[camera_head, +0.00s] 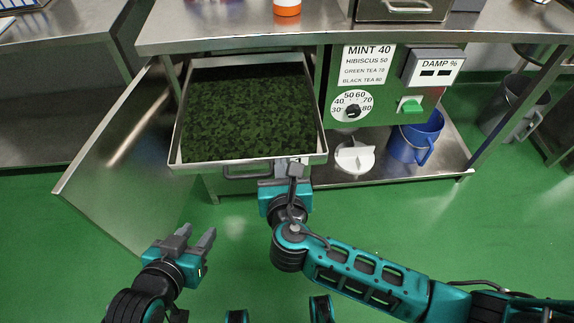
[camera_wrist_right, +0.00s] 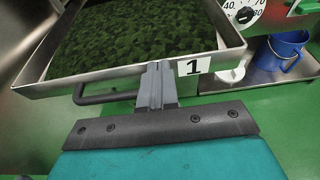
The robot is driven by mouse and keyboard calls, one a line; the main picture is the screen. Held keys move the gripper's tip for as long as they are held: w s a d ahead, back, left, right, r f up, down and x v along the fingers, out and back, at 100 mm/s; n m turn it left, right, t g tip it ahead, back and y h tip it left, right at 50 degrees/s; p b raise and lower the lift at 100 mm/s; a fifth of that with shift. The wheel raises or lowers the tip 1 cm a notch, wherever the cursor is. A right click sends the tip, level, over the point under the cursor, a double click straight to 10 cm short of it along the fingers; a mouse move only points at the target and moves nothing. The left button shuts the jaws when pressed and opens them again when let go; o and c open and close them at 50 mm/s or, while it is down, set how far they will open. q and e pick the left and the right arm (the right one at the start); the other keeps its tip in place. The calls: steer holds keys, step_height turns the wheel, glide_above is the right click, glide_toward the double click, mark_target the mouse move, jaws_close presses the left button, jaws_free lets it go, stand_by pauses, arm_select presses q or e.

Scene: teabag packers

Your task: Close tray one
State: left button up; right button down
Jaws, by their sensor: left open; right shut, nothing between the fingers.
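Tray one (camera_head: 250,163) is a metal tray full of dark green leaves, pulled out from under the steel counter. In the right wrist view its front wall (camera_wrist_right: 120,73) carries a white label (camera_wrist_right: 194,66) with the number 1. A dark bar handle (camera_head: 246,174) runs below the front rim; it also shows in the right wrist view (camera_wrist_right: 100,98). My left gripper (camera_head: 200,238) is open and empty, lower left, away from the tray.
An open metal door (camera_head: 120,150) stands left of the tray. Right of it are a green panel with a dial (camera_head: 352,105), a white round object (camera_head: 355,157) and a blue bucket (camera_head: 416,138) on a low shelf. Green floor in front is clear.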

arm_select(q)
steer(key=shift+w+d+f, duration=0.1)
steer(key=shift+w+d, duration=0.05)
steer(key=shift+w, duration=0.1)
arm_select(e)
steer(key=shift+w, duration=0.15)
arm_select(q)
steer(key=shift+s, duration=0.1)
